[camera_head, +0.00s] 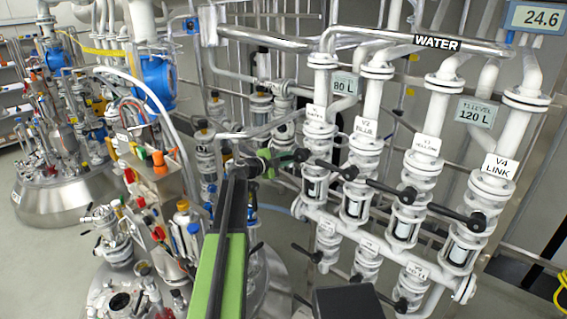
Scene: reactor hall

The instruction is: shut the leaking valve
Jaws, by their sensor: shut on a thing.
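A row of white valves hangs on vertical pipes at the right. The rightmost is labelled V4 LINK (500,165), and its black lever (447,213) sticks out to the left. The V3 lever (385,188) and the V2 lever (333,168) also point left. My gripper (277,160) is at the leftmost valve of this row, with its jaws shut on that valve's black lever (299,155). The jaw contact is small and partly hidden by the green and black gripper parts. I cannot see any drip or leak that marks one valve.
A pipe marked WATER (436,43) runs above the valves. Signs read 80 L (344,86) and 120 L (476,114). A lower manifold (385,256) carries smaller valves with levers. Steel vessels (66,200) crowd the left. A display (536,18) reads 24.6.

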